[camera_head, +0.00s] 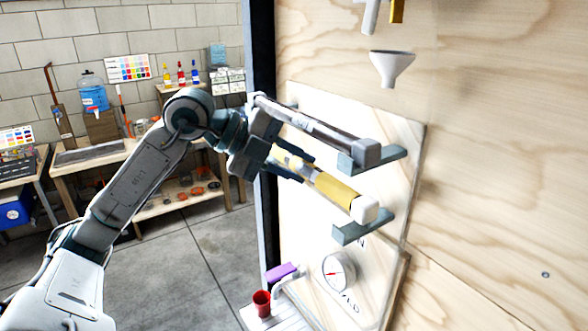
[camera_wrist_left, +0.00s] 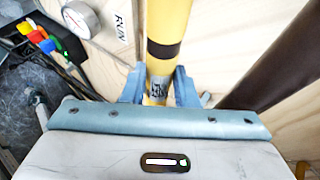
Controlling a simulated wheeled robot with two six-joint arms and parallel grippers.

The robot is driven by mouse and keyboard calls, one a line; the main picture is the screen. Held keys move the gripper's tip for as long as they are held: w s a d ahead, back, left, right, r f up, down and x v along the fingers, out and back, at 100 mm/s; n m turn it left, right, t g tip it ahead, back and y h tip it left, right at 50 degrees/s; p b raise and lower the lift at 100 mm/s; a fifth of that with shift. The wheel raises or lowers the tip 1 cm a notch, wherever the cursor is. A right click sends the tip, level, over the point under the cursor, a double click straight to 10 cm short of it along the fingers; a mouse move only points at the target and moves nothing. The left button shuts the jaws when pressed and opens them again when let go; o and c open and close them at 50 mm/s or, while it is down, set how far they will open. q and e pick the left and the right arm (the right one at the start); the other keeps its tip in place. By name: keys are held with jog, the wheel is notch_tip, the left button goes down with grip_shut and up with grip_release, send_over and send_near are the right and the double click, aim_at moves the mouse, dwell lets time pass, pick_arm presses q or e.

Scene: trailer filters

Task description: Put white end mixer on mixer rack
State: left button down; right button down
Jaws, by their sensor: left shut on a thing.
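The white end mixer (camera_head: 336,188) is a yellow tube with a white block at its right end. My left gripper (camera_head: 297,166) is shut around its shaft. In the left wrist view the yellow shaft (camera_wrist_left: 167,22), with a dark band, passes between the fingers (camera_wrist_left: 159,88). The mixer rack has an upper grey bracket (camera_head: 388,158) and a lower grey bracket (camera_head: 352,234) on a wooden panel. The white end is just above the lower bracket; I cannot tell whether they touch. A grey-ended mixer (camera_head: 318,130) lies at the upper bracket. My right gripper is out of view.
A round gauge (camera_head: 338,272) is on the panel below the lower bracket. A white funnel (camera_head: 391,68) hangs above. A red cup (camera_head: 262,303) stands on a low shelf. A workbench (camera_head: 110,155) with tools is at the back left.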

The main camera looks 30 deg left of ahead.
pick_arm(q)
jog(key=shift+w+a, duration=0.45)
jog(key=shift+a, duration=0.25)
jog(key=shift+f+p, duration=0.3)
jog(key=shift+f, duration=0.35)
jog(key=shift+f+p, duration=0.3)
jog(key=shift+f, duration=0.85)
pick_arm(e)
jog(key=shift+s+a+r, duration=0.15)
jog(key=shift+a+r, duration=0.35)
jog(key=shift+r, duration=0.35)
pick_arm(q)
jog(key=c, duration=1.5)
grip_release()
jog(key=shift+f, duration=0.1)
jog(key=shift+c, duration=0.2)
jog(key=o, duration=0.4)
jog(key=shift+d, duration=0.1)
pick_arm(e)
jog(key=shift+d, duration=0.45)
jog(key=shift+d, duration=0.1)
